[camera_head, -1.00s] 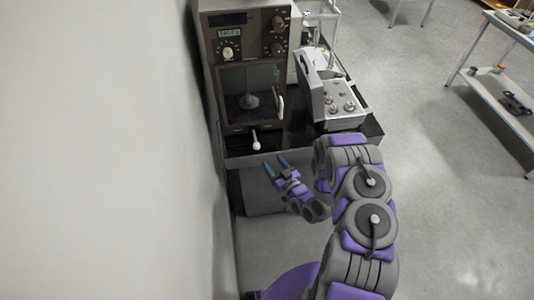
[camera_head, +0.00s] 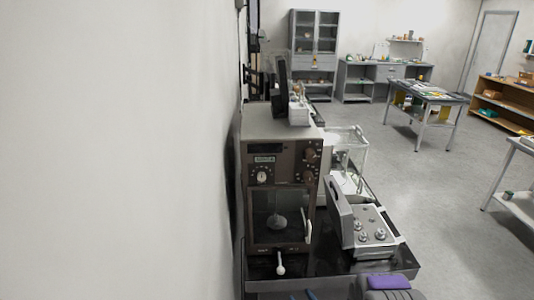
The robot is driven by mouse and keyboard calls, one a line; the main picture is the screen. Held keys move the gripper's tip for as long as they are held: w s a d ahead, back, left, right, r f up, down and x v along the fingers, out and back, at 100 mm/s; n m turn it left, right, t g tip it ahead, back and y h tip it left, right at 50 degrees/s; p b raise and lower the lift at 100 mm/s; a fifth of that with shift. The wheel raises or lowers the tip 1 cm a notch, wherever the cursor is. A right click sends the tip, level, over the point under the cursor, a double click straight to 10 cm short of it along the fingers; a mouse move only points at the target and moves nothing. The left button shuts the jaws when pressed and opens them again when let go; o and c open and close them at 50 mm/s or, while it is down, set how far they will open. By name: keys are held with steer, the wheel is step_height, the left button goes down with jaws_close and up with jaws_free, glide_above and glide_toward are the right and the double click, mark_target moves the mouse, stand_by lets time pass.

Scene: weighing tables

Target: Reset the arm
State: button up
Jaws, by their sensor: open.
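Only the blue fingertips of my gripper (camera_head: 309,294) show at the bottom edge, in front of the black weighing table (camera_head: 330,265). The fingers are apart and hold nothing that I can see. The rest of the gripper is cut off below the frame. A purple and grey part of my arm shows at the bottom right of the table's front edge.
A brown balance cabinet (camera_head: 283,145) with dials and a glass window stands on the table beside the white wall (camera_head: 120,150). A grey open-lidded weight box (camera_head: 368,240) sits to its right.

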steer(key=w+d+r+g+h, duration=0.2)
steer(key=d+r+g+h, duration=0.5)
steer(key=d+r, duration=0.45)
steer(key=s+d+r+m+g+h, duration=0.1)
steer(key=s+r+g+h, duration=0.15)
steer(key=s+r, duration=0.35)
steer(key=s+a+r+m+g+y, duration=0.1)
steer(key=s+a+r+g, duration=0.2)
steer(key=s, duration=0.8)
steer(key=s+a+r+m+g+y, duration=0.1)
steer(key=s+a+r+g, duration=0.2)
steer(key=s, duration=0.9)
steer(key=s+a+r+m+g+y, duration=0.1)
steer(key=s+a+r+g, duration=0.2)
steer(key=s+a+r, duration=0.5)
steer(key=s+r, duration=0.3)
steer(key=s, duration=0.1)
steer(key=shift+s, duration=0.15)
